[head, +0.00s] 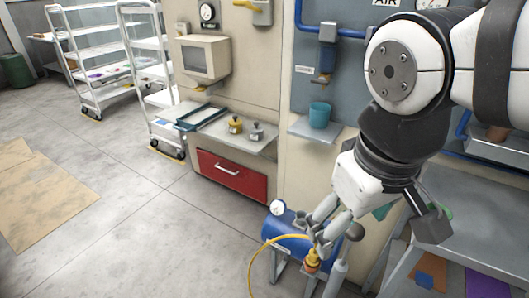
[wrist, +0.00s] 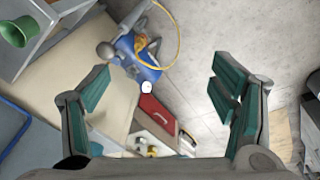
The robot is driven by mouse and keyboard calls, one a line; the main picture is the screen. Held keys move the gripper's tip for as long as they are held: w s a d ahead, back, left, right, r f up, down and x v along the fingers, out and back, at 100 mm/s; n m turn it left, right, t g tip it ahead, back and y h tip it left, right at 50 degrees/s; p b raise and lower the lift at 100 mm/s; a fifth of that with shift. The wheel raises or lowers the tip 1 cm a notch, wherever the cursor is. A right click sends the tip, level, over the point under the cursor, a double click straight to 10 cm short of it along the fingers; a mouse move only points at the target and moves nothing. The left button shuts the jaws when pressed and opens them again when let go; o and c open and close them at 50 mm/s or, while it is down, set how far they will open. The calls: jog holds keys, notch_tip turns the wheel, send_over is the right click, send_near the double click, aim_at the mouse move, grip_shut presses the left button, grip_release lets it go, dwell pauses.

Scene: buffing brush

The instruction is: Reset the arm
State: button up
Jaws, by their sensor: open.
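My gripper (wrist: 160,92) is open and empty, its two teal-padded fingers wide apart in the wrist view. In the head view my arm (head: 405,65) comes in from the upper right and bends down, with the gripper end low at right of centre. There the fingers partly overlap the area beside a blue tank (head: 287,243) with a gauge and yellow hose. The tank also shows beyond the fingers in the wrist view (wrist: 135,50). I see no object held, and no buffing brush that I can make out.
A teal cup (head: 319,115) stands on a small wall shelf (head: 312,131). A counter (head: 238,134) with yellow and grey knobbed items is above a red drawer (head: 232,174). White rack carts (head: 90,60) stand at the back left. A grey bench (head: 470,215) is at right.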

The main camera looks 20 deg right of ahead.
jog(key=a, duration=0.1)
jog(key=s+a+y, duration=0.1)
jog(key=shift+a+r+m+t, duration=0.2)
jog(key=shift+a+m+t, duration=0.1)
jog(key=shift+a, duration=0.05)
notch_tip(320, 180, up, 8)
jog(key=t+p, duration=0.1)
jog(key=p, duration=0.5)
jog(key=shift+f+t, duration=0.25)
jog(key=shift+t, duration=0.05)
dwell(1.3)
